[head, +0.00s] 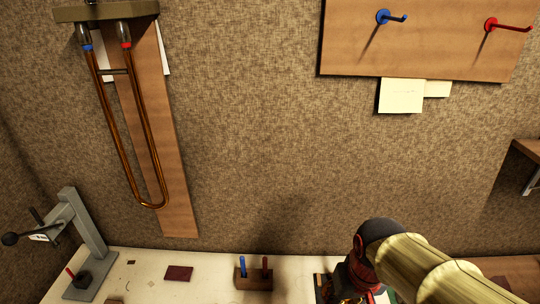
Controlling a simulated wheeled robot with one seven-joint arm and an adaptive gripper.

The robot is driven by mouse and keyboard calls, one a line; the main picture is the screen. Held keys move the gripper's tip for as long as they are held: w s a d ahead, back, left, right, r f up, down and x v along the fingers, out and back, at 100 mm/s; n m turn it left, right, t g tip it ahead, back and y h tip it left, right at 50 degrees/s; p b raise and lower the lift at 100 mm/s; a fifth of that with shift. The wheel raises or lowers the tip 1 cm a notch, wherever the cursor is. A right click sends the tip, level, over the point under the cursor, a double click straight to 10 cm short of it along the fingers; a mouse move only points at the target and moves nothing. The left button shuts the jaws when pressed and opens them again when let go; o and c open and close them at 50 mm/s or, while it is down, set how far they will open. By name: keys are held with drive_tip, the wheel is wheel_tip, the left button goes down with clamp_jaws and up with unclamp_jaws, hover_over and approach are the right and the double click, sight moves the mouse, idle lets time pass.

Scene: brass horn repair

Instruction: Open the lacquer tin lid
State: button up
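I cannot make out a lacquer tin or its lid in the head view. My arm comes in from the lower right and bends down toward the bench behind its dark joint. My gripper cannot be made out; the arm runs down to the bottom edge of the picture. The bench top (215,267) shows only as a strip along the bottom, and the arm hides part of it.
A small wooden block (254,280) with a blue and a red peg stands on the bench, with a dark red pad (179,273) to its left. A grey lever stand (88,225) is at far left. A brass slide (151,160) hangs on the wall. A pegboard (430,50) is upper right.

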drive_tip(key=s+t+b, duration=0.1)
drive_tip(key=b, duration=0.1)
drive_tip(key=s+d+t+b, duration=0.1)
drive_tip(key=s+b, duration=0.1)
drive_tip(key=s+d+r+t+b, duration=0.1)
drive_tip(key=t+b, duration=0.1)
drive_tip(key=shift+s+d+m+b, duration=0.25)
drive_tip(key=shift+s+m+b, duration=0.05)
drive_tip(key=shift+m, duration=0.1)
